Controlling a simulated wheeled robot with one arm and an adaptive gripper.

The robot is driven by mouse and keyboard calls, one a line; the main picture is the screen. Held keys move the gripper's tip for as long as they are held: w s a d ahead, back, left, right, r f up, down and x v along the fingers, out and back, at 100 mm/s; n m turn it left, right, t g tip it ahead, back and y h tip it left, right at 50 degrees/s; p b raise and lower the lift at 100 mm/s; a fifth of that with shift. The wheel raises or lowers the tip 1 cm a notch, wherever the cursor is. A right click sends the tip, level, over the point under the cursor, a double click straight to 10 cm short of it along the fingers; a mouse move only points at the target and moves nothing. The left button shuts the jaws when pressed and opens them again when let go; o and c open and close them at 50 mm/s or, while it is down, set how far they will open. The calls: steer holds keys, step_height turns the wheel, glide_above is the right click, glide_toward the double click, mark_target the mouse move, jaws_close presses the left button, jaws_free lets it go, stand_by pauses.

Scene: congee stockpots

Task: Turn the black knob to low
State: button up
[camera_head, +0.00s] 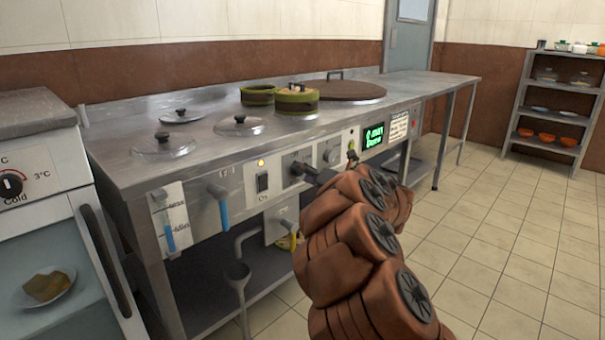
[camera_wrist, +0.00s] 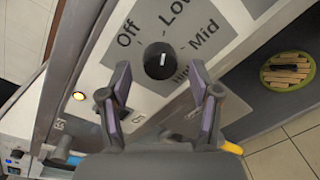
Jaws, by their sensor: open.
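The black knob (camera_wrist: 159,60) sits on a grey label plate (camera_wrist: 140,75) marked Off, Low, Mid and a partly covered High. Its short white mark points up and slightly right in the wrist view, roughly toward Low. My gripper (camera_wrist: 160,66) is open, with one finger on each side of the knob. The fingertips look level with or just short of it; contact cannot be told. In the head view my gripper (camera_head: 304,171) reaches the counter's front panel (camera_head: 243,187) and largely hides the knob.
Pots (camera_head: 297,102) and lids stand on the counter (camera_head: 225,150). A cooler (camera_head: 50,210) with its own black dial is at left. Floor at right is clear.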

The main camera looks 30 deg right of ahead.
steer(key=v, duration=1.1)
